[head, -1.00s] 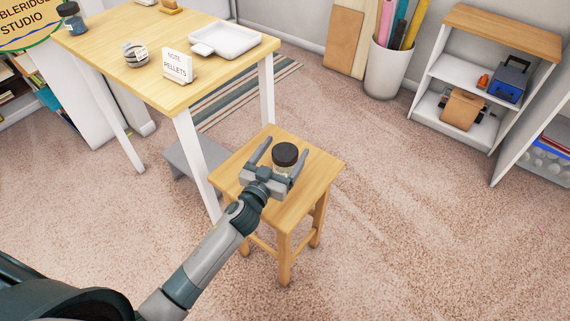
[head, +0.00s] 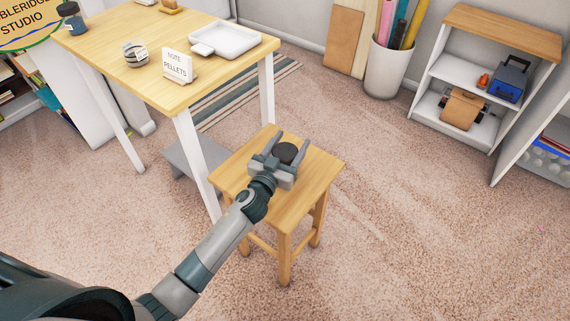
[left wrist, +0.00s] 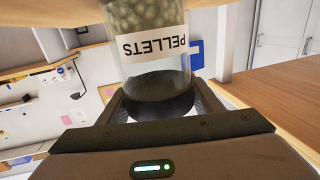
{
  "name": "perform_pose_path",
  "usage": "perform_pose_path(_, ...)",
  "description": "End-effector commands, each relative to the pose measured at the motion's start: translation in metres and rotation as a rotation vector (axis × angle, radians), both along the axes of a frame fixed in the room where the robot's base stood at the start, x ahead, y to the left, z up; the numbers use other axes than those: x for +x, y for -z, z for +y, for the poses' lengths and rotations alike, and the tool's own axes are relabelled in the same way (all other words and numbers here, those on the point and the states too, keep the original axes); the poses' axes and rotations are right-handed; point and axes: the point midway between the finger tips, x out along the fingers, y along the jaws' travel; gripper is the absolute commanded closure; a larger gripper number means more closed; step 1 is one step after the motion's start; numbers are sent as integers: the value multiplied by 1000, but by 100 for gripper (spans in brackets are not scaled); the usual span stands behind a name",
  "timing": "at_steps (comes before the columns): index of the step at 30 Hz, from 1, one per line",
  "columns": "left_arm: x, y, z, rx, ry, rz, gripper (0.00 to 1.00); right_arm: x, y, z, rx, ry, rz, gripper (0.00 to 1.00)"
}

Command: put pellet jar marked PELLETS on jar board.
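The pellet jar stands upright on the wooden stool (head: 232,176); its dark lid (head: 287,151) shows in the head view. In the left wrist view the clear jar (left wrist: 156,84) appears upside down, with a white PELLETS label and greenish pellets. My left gripper (head: 293,141) has its two fingers on either side of the jar near the lid, close against it, and looks shut on it. A white, shallow, board-like tray with a tab (head: 228,40) lies on the table; I cannot tell if it is the jar board. My right gripper is not in view.
A grey step (head: 190,160) sits beside the stool. Carpet right of the stool is clear; shelves (head: 465,75) stand beyond.

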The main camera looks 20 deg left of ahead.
Motion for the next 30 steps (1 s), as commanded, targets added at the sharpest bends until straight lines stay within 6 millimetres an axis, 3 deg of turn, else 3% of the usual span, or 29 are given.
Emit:
perform_pose_path(1,0,0,0,0,0,0,62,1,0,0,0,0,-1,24)
perform_pose_path(3,0,0,0,0,0,0,78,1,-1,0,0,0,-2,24)
perform_pose_path(4,0,0,0,0,0,0,82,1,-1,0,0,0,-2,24)
perform_pose_path(8,0,0,0,0,0,0,82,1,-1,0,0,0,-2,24)
perform_pose_path(9,0,0,0,0,0,-1,88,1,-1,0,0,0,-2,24)
perform_pose_path(20,0,-7,0,2,0,-2,89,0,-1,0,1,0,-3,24)
perform_pose_path(29,0,-48,1,1,2,-5,89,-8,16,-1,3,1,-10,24)
perform_pose_path(30,-3,-48,-9,-4,2,-4,89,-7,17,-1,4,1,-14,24)
